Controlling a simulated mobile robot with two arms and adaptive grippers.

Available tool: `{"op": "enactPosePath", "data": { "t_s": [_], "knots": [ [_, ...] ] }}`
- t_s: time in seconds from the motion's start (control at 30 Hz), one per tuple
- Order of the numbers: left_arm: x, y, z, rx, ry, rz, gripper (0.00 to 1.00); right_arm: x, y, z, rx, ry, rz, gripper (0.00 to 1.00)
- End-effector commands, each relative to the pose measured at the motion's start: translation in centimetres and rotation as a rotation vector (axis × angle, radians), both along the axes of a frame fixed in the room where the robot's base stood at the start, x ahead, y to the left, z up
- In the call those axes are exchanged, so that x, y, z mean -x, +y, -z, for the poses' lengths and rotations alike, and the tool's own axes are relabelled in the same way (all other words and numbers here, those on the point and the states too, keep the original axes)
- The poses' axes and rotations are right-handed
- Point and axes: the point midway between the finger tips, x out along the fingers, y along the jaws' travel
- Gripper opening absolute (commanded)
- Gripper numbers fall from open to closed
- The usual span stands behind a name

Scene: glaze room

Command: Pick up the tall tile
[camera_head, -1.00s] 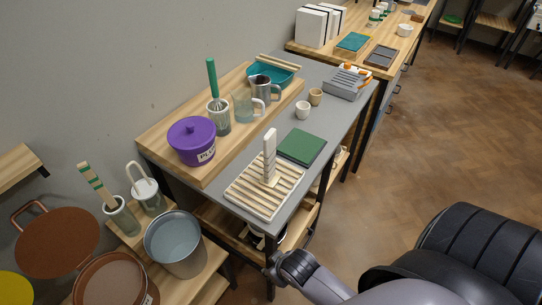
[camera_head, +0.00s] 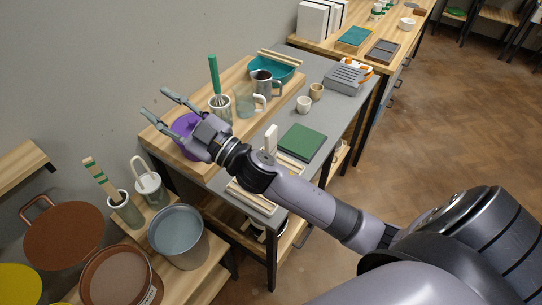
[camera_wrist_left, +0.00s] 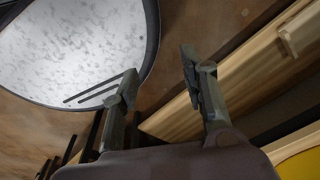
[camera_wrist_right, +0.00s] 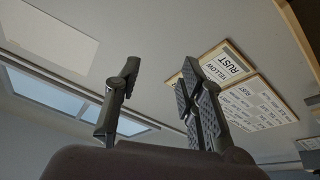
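The tall tile (camera_head: 271,138) is pale and narrow and stands upright in the slatted wooden rack (camera_head: 250,204) on the grey table. My right arm crosses in front of the rack and hides the tile's lower part. My right gripper (camera_head: 156,102) is open and empty, above and beyond the purple pot, well left of the tile. In the right wrist view the right gripper (camera_wrist_right: 160,70) points at the wall and ceiling, with nothing between its fingers. My left gripper (camera_wrist_left: 158,75) is open and empty in the left wrist view. The tile is in neither wrist view.
A green tile (camera_head: 302,141) lies right of the rack. A wooden board (camera_head: 160,139) carries the purple pot (camera_head: 184,124), a whisk holder (camera_head: 220,107) and jugs. A grey bucket (camera_head: 178,235) stands below at left.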

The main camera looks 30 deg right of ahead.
Motion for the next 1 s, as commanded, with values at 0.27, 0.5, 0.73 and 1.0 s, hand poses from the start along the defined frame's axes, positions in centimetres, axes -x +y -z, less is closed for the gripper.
{"op": "enactPosePath", "data": {
  "t_s": [0.27,0.5,0.73,1.0],
  "knots": [
    [0.6,0.0,-0.2,-0.001,0.009,0.0,0.4,5.4,9.3,-3.2,0.513,-0.317,-0.678,0.37],
    [1.0,0.1,-0.4,-0.001,0.016,0.0,0.4,5.0,1.9,4.4,1.187,0.018,-0.999,0.37],
    [1.1,0.1,-0.5,-0.002,0.017,0.0,0.4,3.2,-14.0,4.7,1.618,0.643,-0.888,0.37],
    [1.0,0.1,-0.5,-0.002,0.016,0.001,0.4,4.0,-22.0,2.6,1.719,0.998,-0.732,0.37]
  ]
}}
